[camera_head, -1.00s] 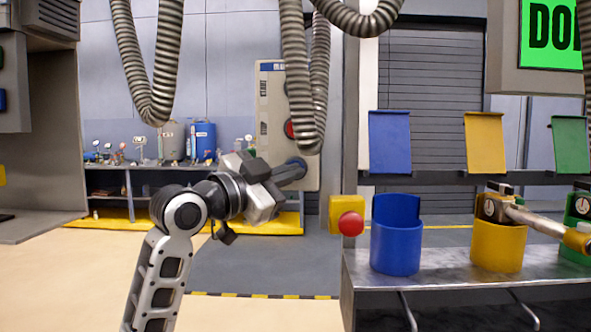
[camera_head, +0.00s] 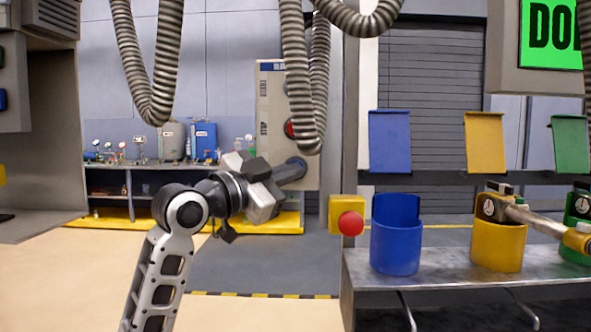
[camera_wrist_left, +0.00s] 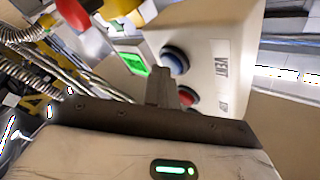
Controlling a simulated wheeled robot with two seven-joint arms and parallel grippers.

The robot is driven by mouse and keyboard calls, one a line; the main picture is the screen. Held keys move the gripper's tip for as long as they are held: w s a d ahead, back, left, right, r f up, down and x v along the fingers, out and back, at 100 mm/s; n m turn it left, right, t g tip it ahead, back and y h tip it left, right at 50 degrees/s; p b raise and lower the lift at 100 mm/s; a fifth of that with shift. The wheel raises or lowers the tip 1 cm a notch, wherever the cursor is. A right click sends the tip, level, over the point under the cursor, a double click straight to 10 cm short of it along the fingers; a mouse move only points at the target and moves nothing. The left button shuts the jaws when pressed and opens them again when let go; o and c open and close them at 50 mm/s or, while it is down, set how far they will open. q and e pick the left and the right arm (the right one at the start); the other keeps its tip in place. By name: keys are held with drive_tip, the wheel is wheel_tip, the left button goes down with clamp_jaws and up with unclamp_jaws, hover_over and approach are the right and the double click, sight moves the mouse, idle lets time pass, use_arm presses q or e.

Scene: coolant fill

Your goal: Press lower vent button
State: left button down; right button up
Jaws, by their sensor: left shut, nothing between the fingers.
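My left gripper (camera_head: 297,171) is shut and empty, its fingers reaching right across the front of the pale control panel (camera_head: 271,98). The left wrist view shows the gripper's fingertips (camera_wrist_left: 163,78) close to a blue button (camera_wrist_left: 175,60) beside the VENT label, and a red button (camera_wrist_left: 188,97) partly behind the fingers. The head view also shows the red button (camera_head: 289,129), above the fingers. I cannot tell whether the fingertips touch a button.
Corrugated hoses (camera_head: 155,75) hang from above, one passing in front of the panel. A yellow box with a red button (camera_head: 351,223) stands left of a blue cup (camera_head: 396,245) and a yellow cup (camera_head: 498,246) on a metal bench (camera_head: 440,270).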

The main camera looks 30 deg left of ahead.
use_arm(q)
drive_tip(key=shift+s+d, duration=0.4)
drive_tip(key=shift+s, duration=0.3)
drive_tip(key=s+d, duration=0.1)
drive_tip(key=s, duration=0.1)
drive_tip(key=s+d, duration=0.1)
drive_tip(key=s, duration=0.1)
drive_tip(key=shift+s+d, duration=0.1)
drive_tip(key=shift+d, duration=0.2)
idle(0.7)
